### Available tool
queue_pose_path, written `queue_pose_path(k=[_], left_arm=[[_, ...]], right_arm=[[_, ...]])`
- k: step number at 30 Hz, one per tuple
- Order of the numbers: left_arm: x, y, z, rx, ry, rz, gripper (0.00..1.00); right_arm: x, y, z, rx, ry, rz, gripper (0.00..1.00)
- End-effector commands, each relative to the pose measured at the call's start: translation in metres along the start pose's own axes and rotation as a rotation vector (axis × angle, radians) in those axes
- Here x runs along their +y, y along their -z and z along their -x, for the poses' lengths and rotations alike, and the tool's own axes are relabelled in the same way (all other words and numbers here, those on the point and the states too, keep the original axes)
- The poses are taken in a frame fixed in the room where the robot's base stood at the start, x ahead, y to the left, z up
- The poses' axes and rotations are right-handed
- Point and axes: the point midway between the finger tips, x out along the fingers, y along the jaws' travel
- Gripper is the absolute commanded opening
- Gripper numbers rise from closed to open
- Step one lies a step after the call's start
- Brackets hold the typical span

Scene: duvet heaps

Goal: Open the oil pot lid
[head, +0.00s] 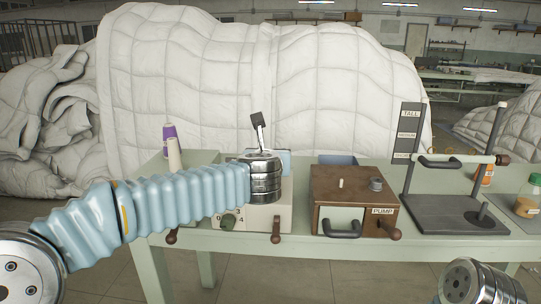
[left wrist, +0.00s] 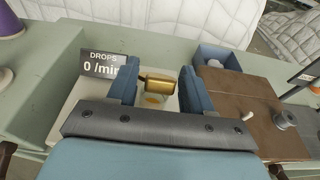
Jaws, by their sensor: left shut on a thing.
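In the left wrist view, a brass cylindrical lid (left wrist: 158,80) lies between the two blue fingers of my left gripper (left wrist: 157,88), which is shut on it. Just below the lid a pale opening with an orange-yellow patch (left wrist: 153,99) shows; I cannot tell whether the lid still touches the pot. In the head view the left gripper is mostly hidden behind my wrist, above a cream box (head: 250,217) with a green dial. A sign reading "DROPS 0 /min" (left wrist: 104,65) stands left of the fingers. My right gripper is out of view; only part of my right arm shows.
On the green table (head: 185,240), a brown box labelled PUMP (head: 333,187) stands right of the cream box. A blue bin (left wrist: 218,58) is behind it. A dark stand (head: 440,212) is farther right. A purple and white spool (head: 170,140) is at left. White duvet heaps (head: 200,80) rise behind.

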Motion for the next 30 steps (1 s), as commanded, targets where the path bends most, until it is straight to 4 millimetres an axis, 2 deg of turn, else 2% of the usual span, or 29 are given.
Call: queue_pose_path(k=[11, 21, 30], left_arm=[[0.0, 0.009, 0.002, -0.084, 0.001, -0.002, 0.0], [0.0, 0.03, 0.004, -0.327, 0.002, 0.001, 0.0], [0.0, 0.036, 0.005, -0.508, 0.002, 0.001, 0.0]], right_arm=[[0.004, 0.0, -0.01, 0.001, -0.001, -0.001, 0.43], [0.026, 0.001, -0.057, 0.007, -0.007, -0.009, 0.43], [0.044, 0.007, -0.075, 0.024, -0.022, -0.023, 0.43]])
